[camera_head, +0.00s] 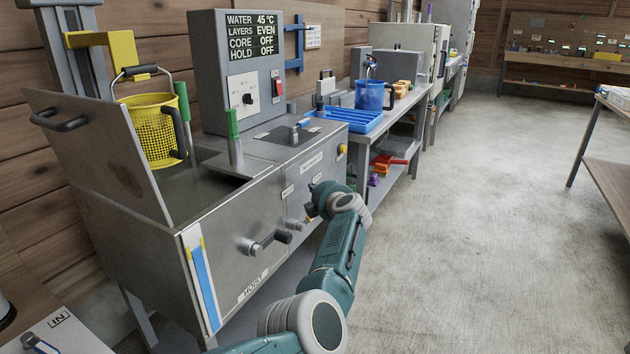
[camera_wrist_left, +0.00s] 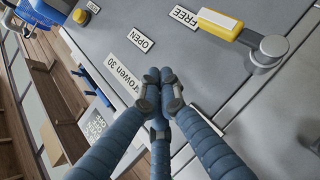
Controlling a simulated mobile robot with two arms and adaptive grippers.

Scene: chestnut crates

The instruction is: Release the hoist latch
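A small lever with a yellow grip (camera_wrist_left: 220,25) on a grey pivot (camera_wrist_left: 268,48) sits on the metal front panel in the left wrist view. Its grip lies beside a "FREE" label (camera_wrist_left: 183,16). In the head view a bit of yellow shows by my left gripper (camera_head: 318,197), which hides much of that panel. In the left wrist view my left gripper (camera_wrist_left: 155,85) has its fingertips together, nothing visible between them, apart from the lever. A yellow basket (camera_head: 152,130) hangs from the yellow hoist arm (camera_head: 110,45) over the tank. My right gripper is out of view.
A crank (camera_head: 267,242) sticks out of the tank front (camera_head: 225,222). An open lid (camera_head: 95,140) stands up at the left. A blue tray (camera_head: 345,120) and a blue jug (camera_head: 372,95) stand on the bench behind. The floor (camera_head: 470,200) to the right is clear.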

